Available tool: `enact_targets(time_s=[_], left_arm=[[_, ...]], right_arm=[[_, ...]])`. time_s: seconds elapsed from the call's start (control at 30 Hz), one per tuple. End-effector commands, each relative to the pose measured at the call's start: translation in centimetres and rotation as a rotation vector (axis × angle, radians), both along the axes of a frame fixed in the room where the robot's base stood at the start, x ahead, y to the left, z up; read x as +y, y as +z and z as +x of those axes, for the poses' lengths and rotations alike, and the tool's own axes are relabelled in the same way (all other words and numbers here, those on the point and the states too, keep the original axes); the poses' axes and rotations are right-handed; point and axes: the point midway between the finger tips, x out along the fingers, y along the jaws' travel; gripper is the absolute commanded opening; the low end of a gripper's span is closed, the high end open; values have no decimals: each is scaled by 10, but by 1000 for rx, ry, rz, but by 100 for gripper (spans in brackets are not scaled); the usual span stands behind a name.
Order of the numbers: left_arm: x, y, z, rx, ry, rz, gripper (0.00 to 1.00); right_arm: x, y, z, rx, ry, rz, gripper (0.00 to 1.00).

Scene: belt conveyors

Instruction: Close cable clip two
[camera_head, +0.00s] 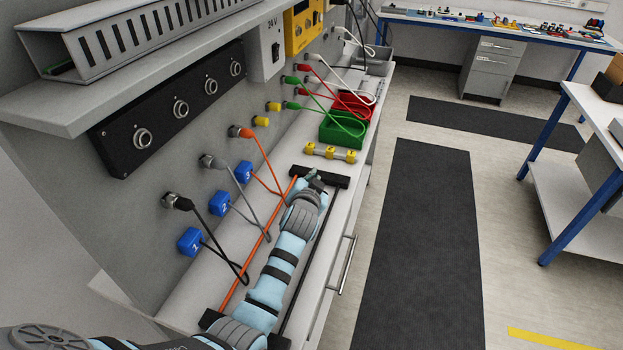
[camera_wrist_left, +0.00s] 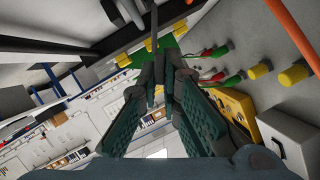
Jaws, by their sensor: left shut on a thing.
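Cable clip two (camera_head: 220,203) is the blue block marked 2, on the grey wall between clip one (camera_head: 191,241) and clip three (camera_head: 244,172). A grey cable (camera_head: 248,222) runs beside it from a grey connector; whether the clip is open is too small to tell. My left gripper (camera_head: 314,180) is well beyond the clips, at the far end of the bench fixture. In the left wrist view its fingers (camera_wrist_left: 160,88) close together around a thin dark strip (camera_wrist_left: 154,35), seemingly a black cable. The fingertips are partly hidden in the head view. My right gripper is not in view.
A yellow-ended piece (camera_head: 330,153), a green bin (camera_head: 343,128) and a red bin (camera_head: 354,106) stand farther along. The floor mat (camera_head: 420,240) is clear.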

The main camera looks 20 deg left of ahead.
Motion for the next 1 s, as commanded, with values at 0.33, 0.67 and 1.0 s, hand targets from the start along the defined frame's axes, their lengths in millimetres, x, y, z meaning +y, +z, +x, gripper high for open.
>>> enact_targets(time_s=[0.33, 0.67, 1.0], left_arm=[[-1, 0, 0, 0, 0, 3, 0], [0, 0, 0, 1, 1, 2, 27], [-8, 10, -30, 0, 1, 0, 27]], right_arm=[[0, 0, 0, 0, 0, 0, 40], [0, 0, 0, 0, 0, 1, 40], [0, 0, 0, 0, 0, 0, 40]])
